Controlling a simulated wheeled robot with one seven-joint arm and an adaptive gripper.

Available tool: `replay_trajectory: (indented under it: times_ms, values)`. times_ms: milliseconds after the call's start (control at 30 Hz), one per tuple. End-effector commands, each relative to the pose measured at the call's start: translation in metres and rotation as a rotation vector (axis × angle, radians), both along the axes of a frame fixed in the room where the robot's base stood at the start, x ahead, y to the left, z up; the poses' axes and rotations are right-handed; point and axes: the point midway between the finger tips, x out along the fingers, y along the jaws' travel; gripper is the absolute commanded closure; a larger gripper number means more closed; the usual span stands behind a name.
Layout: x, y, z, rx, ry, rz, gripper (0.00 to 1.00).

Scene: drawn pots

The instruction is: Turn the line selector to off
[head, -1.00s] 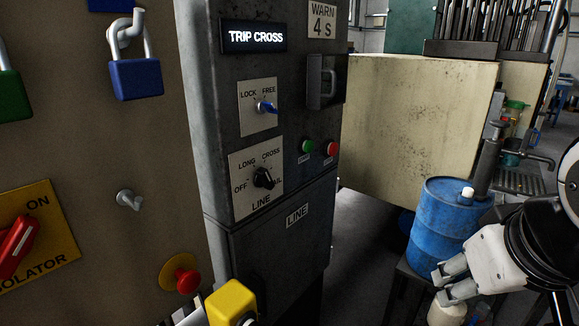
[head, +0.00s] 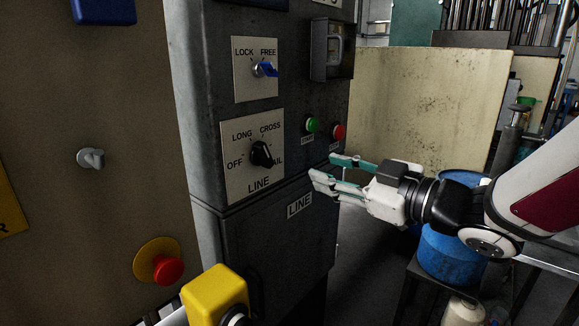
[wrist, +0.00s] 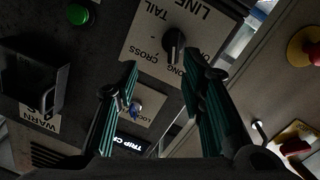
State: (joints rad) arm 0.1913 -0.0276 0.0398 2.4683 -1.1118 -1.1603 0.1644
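The line selector is a black knob (head: 261,153) on a white plate (head: 239,183) marked OFF, LONG, CROSS and TAIL, with LINE below. Its handle covers part of the TAIL word in the head view; I cannot tell its exact setting. My gripper (head: 322,168) is to the right of the plate, apart from the knob, with its teal-padded fingers spread and empty. In the wrist view the knob (wrist: 174,43) shows upside down beyond and between the two open fingers (wrist: 161,62).
Above is a LOCK/FREE switch (head: 264,69) with a blue handle. Green (head: 312,124) and red (head: 339,131) buttons sit right of the selector. A red stop button (head: 168,269) and yellow box (head: 214,296) are lower left.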

Motion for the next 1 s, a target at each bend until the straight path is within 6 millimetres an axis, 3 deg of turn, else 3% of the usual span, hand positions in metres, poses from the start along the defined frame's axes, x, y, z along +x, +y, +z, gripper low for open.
replay_trajectory:
  times_ms: [267, 800, 1000]
  values:
    - [-0.006, 0.018, -0.003, 0.045, -0.017, 0.099, 0.63]
    - [0.053, 0.093, -0.003, 0.046, -0.017, 0.097, 0.63]
    - [0.069, 0.113, -0.003, 0.043, -0.016, 0.095, 0.63]
